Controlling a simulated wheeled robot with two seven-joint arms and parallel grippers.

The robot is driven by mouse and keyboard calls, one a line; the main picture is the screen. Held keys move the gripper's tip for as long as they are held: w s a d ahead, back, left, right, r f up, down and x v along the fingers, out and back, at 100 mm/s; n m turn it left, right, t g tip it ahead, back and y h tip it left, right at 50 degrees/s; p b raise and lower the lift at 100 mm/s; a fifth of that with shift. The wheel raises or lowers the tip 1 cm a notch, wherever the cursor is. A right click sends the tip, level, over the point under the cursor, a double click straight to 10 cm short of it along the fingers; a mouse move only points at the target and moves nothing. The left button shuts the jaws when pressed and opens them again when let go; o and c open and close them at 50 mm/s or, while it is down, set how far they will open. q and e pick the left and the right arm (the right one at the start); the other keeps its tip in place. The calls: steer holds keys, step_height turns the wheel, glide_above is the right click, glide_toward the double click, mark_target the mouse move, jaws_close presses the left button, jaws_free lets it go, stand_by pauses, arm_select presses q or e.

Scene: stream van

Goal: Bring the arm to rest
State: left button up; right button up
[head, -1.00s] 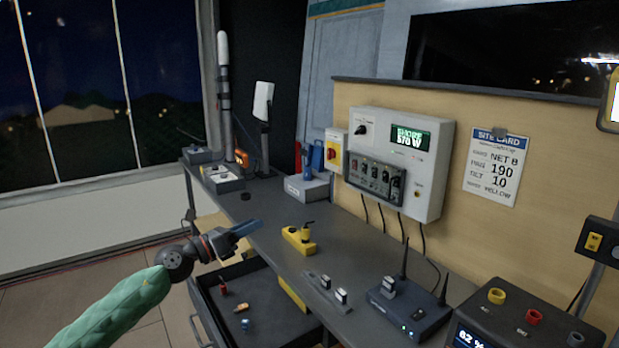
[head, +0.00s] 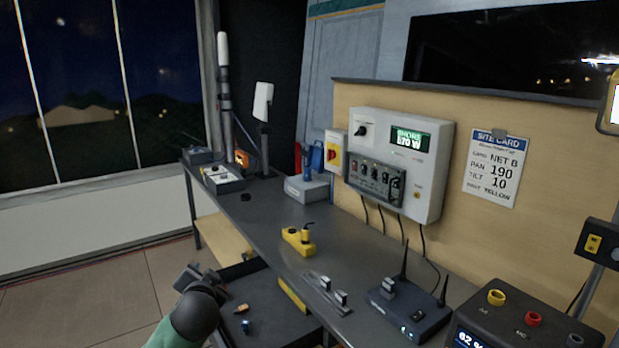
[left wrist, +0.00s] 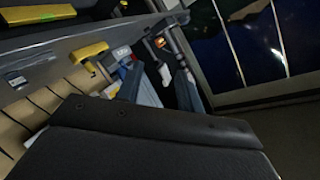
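My left arm comes in at the bottom of the head view, its green sleeve ending in a dark wrist. My left gripper (head: 190,276) is low in front of the bench, over the floor beside the open drawer, and mostly hidden behind the wrist. In the left wrist view its two blue-grey fingers (left wrist: 160,88) stand apart with nothing seen between them. My right gripper is not in view.
The dark bench (head: 262,222) holds a yellow block (head: 299,241), a router (head: 409,310) and small devices. An open drawer (head: 268,312) with small items juts out beside my left gripper. The tiled floor (head: 90,300) at left is clear.

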arm_select(q)
steer(key=s+d+f+n+g+h, duration=0.1)
steer(key=s+d+f+g, duration=0.3)
steer(key=s+f, duration=0.6)
steer(key=s+d+f+n+g+h+p, duration=0.1)
steer(key=s+d+f+g+h, duration=0.1)
steer(key=s+f, duration=0.9)
steer(key=s+d+f+n+g+h, duration=0.1)
steer(key=s+d+f+g, duration=0.4)
steer(key=s+f, duration=0.6)
steer(key=s+g+h, duration=0.1)
steer(key=s, duration=0.9)
steer(key=shift+d+n+h, duration=0.3)
steer(key=shift+n, duration=0.1)
steer(key=shift+s, duration=0.1)
